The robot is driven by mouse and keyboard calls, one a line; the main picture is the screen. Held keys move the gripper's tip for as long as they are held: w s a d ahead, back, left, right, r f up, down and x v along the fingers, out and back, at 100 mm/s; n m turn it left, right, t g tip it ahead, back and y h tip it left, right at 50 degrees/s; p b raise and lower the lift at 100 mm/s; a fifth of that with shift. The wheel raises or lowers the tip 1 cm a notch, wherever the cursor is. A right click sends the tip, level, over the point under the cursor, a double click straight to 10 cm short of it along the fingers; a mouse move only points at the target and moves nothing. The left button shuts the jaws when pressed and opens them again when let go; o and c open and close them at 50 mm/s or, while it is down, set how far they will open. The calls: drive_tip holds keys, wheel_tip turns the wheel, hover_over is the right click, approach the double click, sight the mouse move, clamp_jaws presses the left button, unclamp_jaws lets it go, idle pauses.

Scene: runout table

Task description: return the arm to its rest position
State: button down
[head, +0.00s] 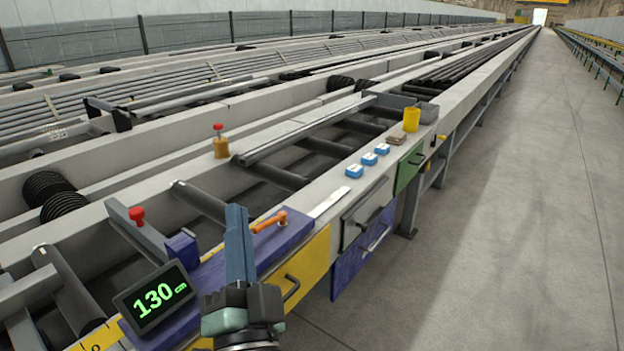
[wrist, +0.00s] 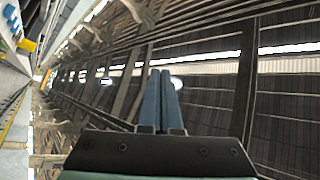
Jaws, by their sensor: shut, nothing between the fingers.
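My gripper (head: 238,212) is in the lower middle of the head view, its blue-grey fingers pointing up in the picture. The fingers are together with nothing between them. It shows in front of the blue board and the yellow drawer at the near end of the runout table (head: 330,182). In the wrist view my gripper (wrist: 161,78) has both fingers side by side, and the camera looks out toward the hall's wall and roof, not at the table top. I cannot tell how far the fingertips are from the table.
A display reading 130 cm (head: 154,297) and an orange lever (head: 270,222) are close beside my gripper. Blue boxes (head: 369,159), a yellow cup (head: 411,119) and a grey bin (head: 428,112) stand farther along the ledge. The floor (head: 500,230) at right is clear.

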drive_tip(key=s+d+r+n+t+h, duration=0.2)
drive_tip(key=s+d+r, duration=0.15)
drive_tip(key=r, duration=0.55)
drive_tip(key=s+d+r+n+t+h, duration=0.1)
drive_tip(key=s+d+r+n, duration=0.25)
drive_tip(key=r, duration=0.65)
drive_tip(key=s+d+r+n+t+h, duration=0.25)
drive_tip(key=s+r, duration=0.25)
drive_tip(key=r, duration=0.4)
wheel_tip(320, 180, up, 18)
drive_tip(key=w+p, duration=0.1)
drive_tip(key=p, duration=1.8)
drive_tip(key=shift+w+a+r+m+y, duration=0.15)
drive_tip(key=shift+a+m+y, duration=0.05)
drive_tip(key=shift+m+y, duration=0.15)
drive_tip(key=shift+a+g, duration=0.1)
drive_tip(key=shift+g, duration=0.15)
